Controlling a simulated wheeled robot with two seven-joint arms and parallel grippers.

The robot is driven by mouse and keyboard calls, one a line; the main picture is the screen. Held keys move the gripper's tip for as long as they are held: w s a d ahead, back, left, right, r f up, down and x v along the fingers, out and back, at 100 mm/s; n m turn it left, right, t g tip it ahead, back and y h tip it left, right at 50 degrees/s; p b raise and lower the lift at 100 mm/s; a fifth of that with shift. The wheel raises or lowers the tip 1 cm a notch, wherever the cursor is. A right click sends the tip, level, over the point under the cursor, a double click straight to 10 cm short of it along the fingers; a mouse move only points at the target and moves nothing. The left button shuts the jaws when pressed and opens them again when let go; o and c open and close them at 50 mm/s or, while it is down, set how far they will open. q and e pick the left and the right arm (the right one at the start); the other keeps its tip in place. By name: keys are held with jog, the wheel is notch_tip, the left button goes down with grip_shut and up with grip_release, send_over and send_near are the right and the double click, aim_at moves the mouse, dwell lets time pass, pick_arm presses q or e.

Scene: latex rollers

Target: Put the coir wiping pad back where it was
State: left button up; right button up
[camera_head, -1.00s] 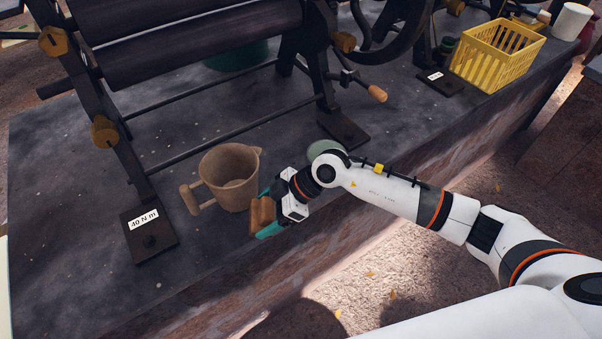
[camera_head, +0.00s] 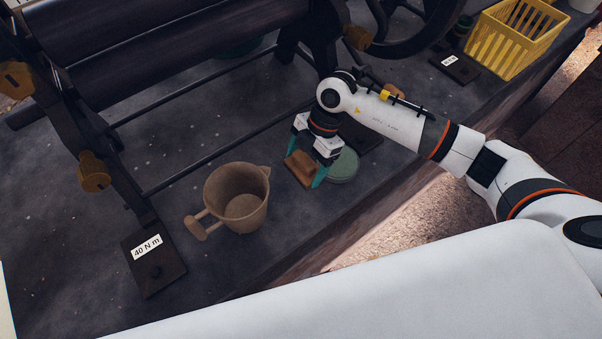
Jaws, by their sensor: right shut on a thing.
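The coir wiping pad (camera_head: 300,168) is a small brown block in the head view, right of the tan jug (camera_head: 236,198). My right gripper (camera_head: 306,160) points down and its teal fingers are shut on the pad. The pad is at or just above the dark bench top (camera_head: 215,265); I cannot tell whether it touches. A round green dish or lid (camera_head: 343,165) lies just right of the gripper, partly hidden behind it. My left gripper is not in view.
The roller machine (camera_head: 180,50) stands behind, with a foot plate labelled 40 N m (camera_head: 153,262) at left and another foot (camera_head: 358,135) close behind my gripper. A yellow basket (camera_head: 515,38) is at back right. The bench's front edge runs close by.

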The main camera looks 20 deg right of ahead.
aim_at(306, 177)
jog(key=f, duration=0.2)
jog(key=s+f, duration=0.1)
jog(key=shift+s+f+p, duration=0.1)
jog(key=shift+f+p, duration=0.2)
jog(key=shift+f, duration=0.45)
jog(key=f, duration=0.3)
jog(key=shift+w+f, duration=0.2)
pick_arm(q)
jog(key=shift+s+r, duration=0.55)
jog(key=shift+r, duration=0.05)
pick_arm(e)
jog(key=shift+f, duration=0.2)
jog(key=o, duration=0.8)
jog(key=shift+r, duration=0.15)
jog(key=shift+d+r, duration=0.1)
jog(key=shift+r, duration=0.1)
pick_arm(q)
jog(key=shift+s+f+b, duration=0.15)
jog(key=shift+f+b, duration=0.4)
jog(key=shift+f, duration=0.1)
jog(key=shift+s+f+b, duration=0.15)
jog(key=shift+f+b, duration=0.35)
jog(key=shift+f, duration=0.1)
pick_arm(e)
jog(key=v, duration=1.1)
jog(key=shift+d+r, duration=0.1)
jog(key=shift+r, duration=0.1)
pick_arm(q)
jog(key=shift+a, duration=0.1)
